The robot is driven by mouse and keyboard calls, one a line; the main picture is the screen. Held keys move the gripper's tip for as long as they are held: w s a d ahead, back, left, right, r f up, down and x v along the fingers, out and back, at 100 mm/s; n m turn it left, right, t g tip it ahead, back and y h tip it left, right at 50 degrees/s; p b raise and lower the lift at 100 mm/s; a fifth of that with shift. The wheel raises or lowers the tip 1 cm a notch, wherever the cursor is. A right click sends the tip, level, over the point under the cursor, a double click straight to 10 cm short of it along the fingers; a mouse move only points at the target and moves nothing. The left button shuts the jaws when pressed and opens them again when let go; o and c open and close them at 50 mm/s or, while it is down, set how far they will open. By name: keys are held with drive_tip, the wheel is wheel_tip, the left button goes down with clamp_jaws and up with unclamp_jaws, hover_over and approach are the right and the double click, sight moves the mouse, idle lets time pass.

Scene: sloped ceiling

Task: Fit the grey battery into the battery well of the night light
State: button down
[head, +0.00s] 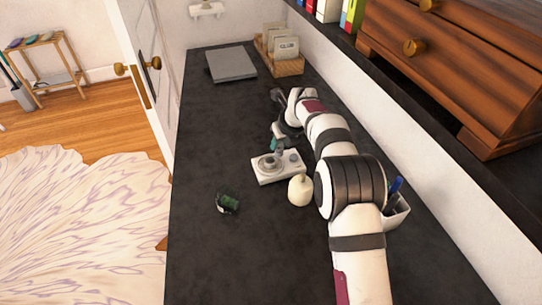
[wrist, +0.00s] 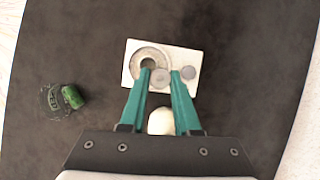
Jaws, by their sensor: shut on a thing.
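A white rectangular plate (head: 262,179) lies on the dark counter; I take it for the night light's base. In the wrist view the plate (wrist: 134,85) has a round raised ring (wrist: 137,61) with a dark hole (wrist: 148,63) at its left. A flat grey disc (wrist: 188,73) sits at its right. My gripper (wrist: 161,71) is shut on a small round grey piece, the battery (wrist: 160,79), over the plate's middle, right of the hole. I cannot tell its height above the plate. In the head view my gripper (head: 276,146) is at the plate's far edge.
A cream pear-shaped object (head: 300,190) stands just in front of the plate; it also shows between the fingers (wrist: 161,121). A green and black item (head: 229,203) lies to the left. A grey flat box (head: 231,64) and a card tray (head: 287,68) are farther back. The counter's left side is clear.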

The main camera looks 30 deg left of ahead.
drive_tip(key=a+f, duration=0.1)
drive_tip(key=a, duration=0.1)
drive_tip(key=shift+s+a+f, duration=0.15)
drive_tip(key=shift+a+f, duration=0.2)
drive_tip(key=shift+f, duration=2)
